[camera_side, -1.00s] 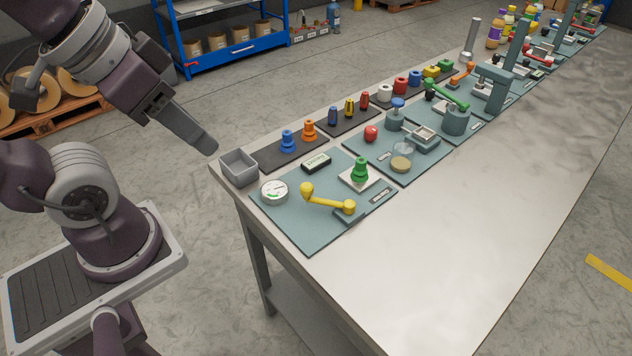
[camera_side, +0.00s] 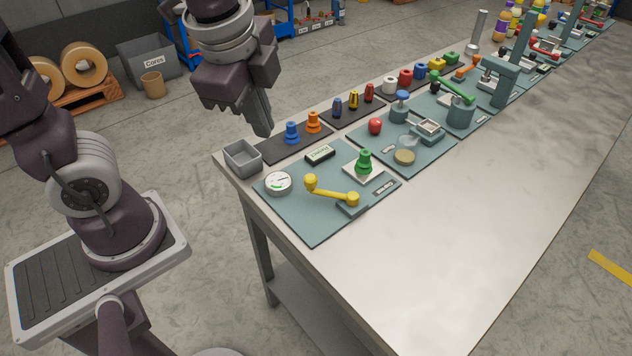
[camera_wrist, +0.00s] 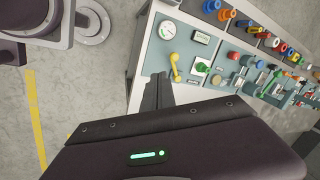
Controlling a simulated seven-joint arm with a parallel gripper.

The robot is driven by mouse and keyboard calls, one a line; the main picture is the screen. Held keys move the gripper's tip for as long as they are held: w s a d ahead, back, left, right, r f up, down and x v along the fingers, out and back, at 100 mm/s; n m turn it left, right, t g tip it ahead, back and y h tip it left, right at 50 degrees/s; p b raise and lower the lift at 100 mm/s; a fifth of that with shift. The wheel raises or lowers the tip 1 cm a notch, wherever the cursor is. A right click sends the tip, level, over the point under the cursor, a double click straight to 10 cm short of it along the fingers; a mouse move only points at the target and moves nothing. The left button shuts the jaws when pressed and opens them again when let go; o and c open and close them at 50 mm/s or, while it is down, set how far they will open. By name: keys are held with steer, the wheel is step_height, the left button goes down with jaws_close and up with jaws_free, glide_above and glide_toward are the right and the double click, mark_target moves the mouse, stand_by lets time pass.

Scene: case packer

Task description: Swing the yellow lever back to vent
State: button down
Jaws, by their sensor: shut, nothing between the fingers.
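The yellow lever (camera_side: 330,191) lies on the nearest teal panel (camera_side: 302,222), with its knob toward the gauge and its pivot on a small block at the panel's front right. It also shows in the wrist view (camera_wrist: 175,66). A round white gauge (camera_side: 278,183), a small display box (camera_side: 320,153) and a green knobbed piece (camera_side: 364,162) on a white plate share the panel. My gripper (camera_side: 264,133) is shut and empty. It hangs above the back edge of the bench, near the grey bin, apart from the lever. Its fingers also show in the wrist view (camera_wrist: 158,88).
A grey open bin (camera_side: 243,158) stands at the bench corner. Blue (camera_side: 292,134) and orange (camera_side: 313,123) knobbed pieces stand behind the panel. More panels line the bench to the right. The front of the bench top (camera_side: 440,230) is clear.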

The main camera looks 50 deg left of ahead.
steer(key=w+d+f+m+g, duration=0.1)
steer(key=w+d+f+m, duration=0.4)
steer(key=f+m, duration=0.4)
steer(key=w+m, duration=0.1)
steer(key=m, duration=0.1)
steer(key=shift+w+d+m+g+y, duration=0.15)
steer(key=shift+d+m+g+y, duration=0.15)
steer(key=shift+d+y, duration=0.1)
steer(key=x, duration=0.9)
steer(key=shift+f, duration=0.3)
steer(key=a, duration=0.1)
steer(key=w+a, duration=0.1)
steer(key=a, duration=0.1)
steer(key=shift+w+f, duration=0.25)
steer(key=shift+w+a, duration=0.2)
steer(key=shift+a, duration=0.2)
